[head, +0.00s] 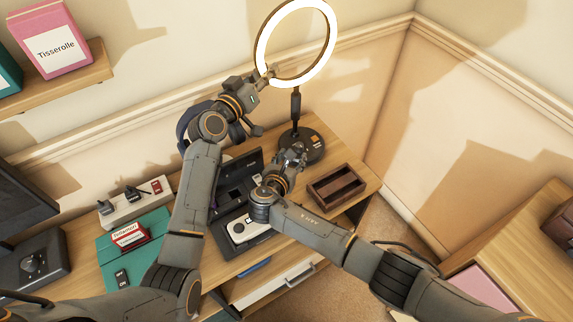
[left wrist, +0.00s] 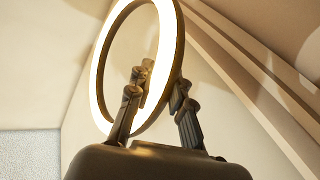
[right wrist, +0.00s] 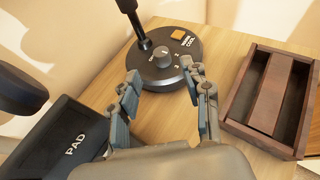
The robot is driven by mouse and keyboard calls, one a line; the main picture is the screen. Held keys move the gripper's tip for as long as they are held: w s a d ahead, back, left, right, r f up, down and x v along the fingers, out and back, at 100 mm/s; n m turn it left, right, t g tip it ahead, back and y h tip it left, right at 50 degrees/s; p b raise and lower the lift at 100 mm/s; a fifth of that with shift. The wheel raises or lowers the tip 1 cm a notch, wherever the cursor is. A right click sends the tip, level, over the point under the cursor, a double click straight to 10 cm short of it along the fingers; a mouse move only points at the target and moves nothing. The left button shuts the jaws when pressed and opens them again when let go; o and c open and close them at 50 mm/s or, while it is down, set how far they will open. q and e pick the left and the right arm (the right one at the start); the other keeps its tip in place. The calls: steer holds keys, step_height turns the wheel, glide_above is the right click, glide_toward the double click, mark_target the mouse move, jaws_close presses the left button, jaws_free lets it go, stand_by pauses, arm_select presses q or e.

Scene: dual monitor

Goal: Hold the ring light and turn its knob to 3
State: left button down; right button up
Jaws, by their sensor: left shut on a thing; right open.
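The lit ring light (head: 262,40) stands on the desk's back right, on a black stem and round black base (head: 316,146). My left gripper (head: 267,73) is shut on the lower left rim of the ring. The left wrist view shows its fingers (left wrist: 163,95) on both sides of the glowing ring (left wrist: 107,62). My right gripper (head: 291,156) is at the front of the base. In the right wrist view, its open fingers (right wrist: 160,76) point at the small grey knob (right wrist: 162,55), apart from it. Marks surround the knob; its setting is too small to read surely.
A dark wooden tray (head: 337,187) lies right of my right gripper. An open black case (head: 236,247) lies under my forearms. A wall stands close behind the light.

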steer(key=shift+v, duration=2.35)
arm_select(q)
steer(key=c, duration=1.1)
jaws_free()
steer(key=shift+c, duration=0.2)
